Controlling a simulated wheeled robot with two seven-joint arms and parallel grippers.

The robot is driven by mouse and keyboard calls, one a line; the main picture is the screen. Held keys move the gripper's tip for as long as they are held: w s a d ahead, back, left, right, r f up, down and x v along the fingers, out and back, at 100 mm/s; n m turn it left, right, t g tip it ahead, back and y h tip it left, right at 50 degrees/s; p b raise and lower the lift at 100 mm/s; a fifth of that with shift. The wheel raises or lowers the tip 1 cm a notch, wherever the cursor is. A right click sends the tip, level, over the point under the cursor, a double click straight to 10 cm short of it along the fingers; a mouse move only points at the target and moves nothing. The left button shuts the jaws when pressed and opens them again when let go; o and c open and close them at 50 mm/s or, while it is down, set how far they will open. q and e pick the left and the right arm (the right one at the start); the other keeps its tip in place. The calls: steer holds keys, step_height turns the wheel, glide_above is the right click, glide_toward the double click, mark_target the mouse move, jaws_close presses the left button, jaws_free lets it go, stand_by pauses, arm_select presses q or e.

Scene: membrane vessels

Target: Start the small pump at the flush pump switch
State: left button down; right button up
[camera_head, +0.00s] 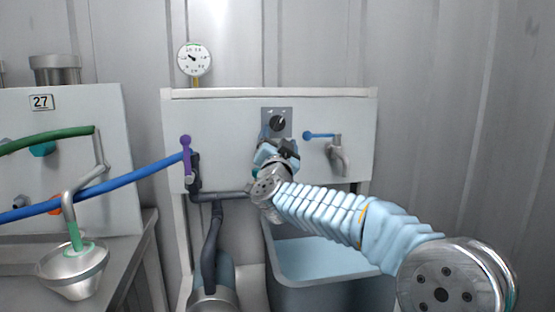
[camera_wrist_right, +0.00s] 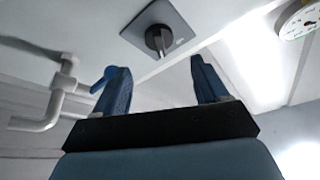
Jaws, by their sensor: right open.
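The flush pump switch is a dark rotary knob (camera_head: 278,122) on a grey square plate (camera_head: 289,112), fixed to the white panel above the basin. In the right wrist view the knob (camera_wrist_right: 159,39) shows ahead, between and beyond the two blue fingers. My right gripper (camera_head: 275,143) is just below the switch plate in the head view. In the right wrist view my right gripper (camera_wrist_right: 160,84) is open, with nothing between its fingers and apart from the knob. The small pump cannot be made out for certain. My left gripper is not in view.
A tap with a blue lever (camera_head: 320,135) is right of the switch. A purple-handled valve (camera_head: 186,156) with a blue hose (camera_head: 130,178) is left. A gauge (camera_head: 194,60) stands above the panel. A light-blue basin (camera_head: 310,258) is below.

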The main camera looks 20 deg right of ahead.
steer(key=v, duration=0.6)
steer(key=shift+s+b, duration=0.2)
steer(key=shift+b, duration=0.2)
steer(key=shift+f, duration=0.1)
